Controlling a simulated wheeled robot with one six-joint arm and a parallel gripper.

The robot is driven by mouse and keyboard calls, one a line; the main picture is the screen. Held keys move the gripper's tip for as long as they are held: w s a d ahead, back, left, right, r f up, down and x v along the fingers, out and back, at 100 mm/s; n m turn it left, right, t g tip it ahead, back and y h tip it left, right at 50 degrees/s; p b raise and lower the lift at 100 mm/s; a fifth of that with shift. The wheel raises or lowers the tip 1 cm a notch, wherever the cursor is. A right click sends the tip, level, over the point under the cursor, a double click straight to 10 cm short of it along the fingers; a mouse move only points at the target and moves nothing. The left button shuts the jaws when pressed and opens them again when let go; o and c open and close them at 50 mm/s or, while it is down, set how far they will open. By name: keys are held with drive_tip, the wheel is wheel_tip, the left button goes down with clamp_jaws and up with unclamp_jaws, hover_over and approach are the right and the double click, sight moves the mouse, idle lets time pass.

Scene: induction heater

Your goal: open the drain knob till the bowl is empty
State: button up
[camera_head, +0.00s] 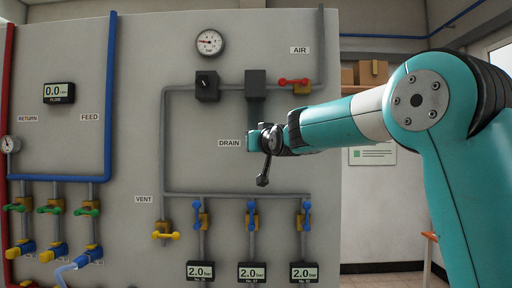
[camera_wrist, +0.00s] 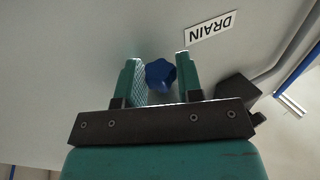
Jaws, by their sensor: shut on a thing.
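The blue drain knob (camera_wrist: 160,74) sits between the two teal fingers of my gripper (camera_wrist: 158,62) in the wrist view. The fingers are shut on it, one on each side. In the head view my gripper (camera_head: 254,142) is at the wall panel, just right of the DRAIN label (camera_head: 229,143), and hides the knob. The DRAIN label also shows upside down in the wrist view (camera_wrist: 209,29). Above my gripper a dark block (camera_head: 256,83) has a dark body (camera_head: 255,112) hanging below it, which may be the bowl. I cannot see the level in it.
A red-handled AIR valve (camera_head: 294,82) is on the pipe at the upper right. A round gauge (camera_head: 210,42) is above. A yellow VENT valve (camera_head: 165,235) and several blue-handled valves (camera_head: 252,215) are below. A dark regulator (camera_head: 207,86) is left of the dark block.

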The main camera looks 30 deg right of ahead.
drive_tip(key=o, duration=0.9)
drive_tip(key=shift+s+a+b, duration=0.35)
drive_tip(key=shift+s+b, duration=1.3)
drive_tip(key=shift+s, duration=1.25)
drive_tip(key=shift+s+a+b, duration=0.3)
drive_tip(key=shift+s+b, duration=1.35)
drive_tip(key=shift+s, duration=1.2)
drive_tip(key=shift+s+a+b, duration=0.35)
drive_tip(key=shift+s+b, duration=1.3)
drive_tip(key=shift+s, duration=1.25)
